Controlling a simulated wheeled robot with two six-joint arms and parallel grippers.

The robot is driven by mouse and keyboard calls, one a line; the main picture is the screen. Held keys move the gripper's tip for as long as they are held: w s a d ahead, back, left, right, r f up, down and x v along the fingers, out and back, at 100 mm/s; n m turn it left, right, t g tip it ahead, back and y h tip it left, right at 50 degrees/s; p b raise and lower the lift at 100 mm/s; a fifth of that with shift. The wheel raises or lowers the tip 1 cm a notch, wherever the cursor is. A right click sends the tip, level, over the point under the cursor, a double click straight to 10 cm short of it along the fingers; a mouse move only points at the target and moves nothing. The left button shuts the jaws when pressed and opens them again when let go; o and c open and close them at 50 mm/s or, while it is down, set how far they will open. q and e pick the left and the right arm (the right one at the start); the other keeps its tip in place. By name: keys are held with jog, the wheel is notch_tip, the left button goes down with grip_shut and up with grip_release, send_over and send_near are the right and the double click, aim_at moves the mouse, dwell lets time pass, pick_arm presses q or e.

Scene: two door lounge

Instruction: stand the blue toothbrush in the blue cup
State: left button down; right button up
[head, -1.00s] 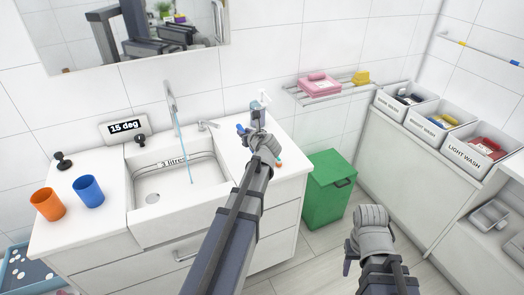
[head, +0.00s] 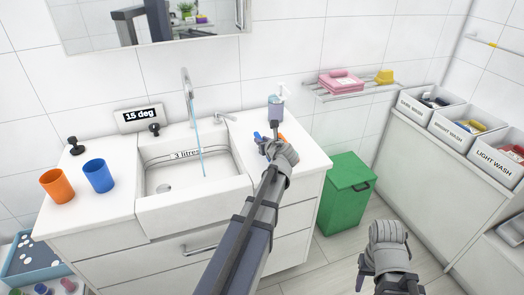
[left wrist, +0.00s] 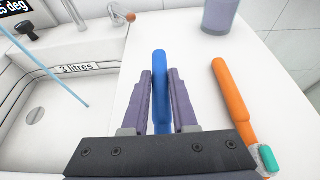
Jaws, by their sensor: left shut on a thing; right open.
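The blue cup (head: 98,175) stands upright on the counter left of the sink in the head view. My left gripper (head: 270,143) is over the counter right of the sink, shut on the blue toothbrush (head: 257,136). In the left wrist view the blue toothbrush (left wrist: 160,85) lies between the two fingers of the left gripper (left wrist: 160,95), pointing away from the wrist. Its lower part is hidden by the gripper. My right gripper (head: 386,250) is open and empty over the floor, in front of the green bin.
An orange cup (head: 56,186) stands left of the blue cup. An orange toothbrush (left wrist: 233,100) lies right of my left gripper. A soap dispenser (head: 277,106) stands behind it. The sink (head: 190,175), with water running from its tap (head: 188,92), lies between gripper and cups.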

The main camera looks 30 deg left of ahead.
pick_arm(q)
notch_tip(320, 180, down, 3)
jog(key=shift+f+b, duration=0.15)
jog(key=shift+b, duration=1.1)
jog(key=c, duration=1.2)
grip_release()
jog(key=o, duration=0.5)
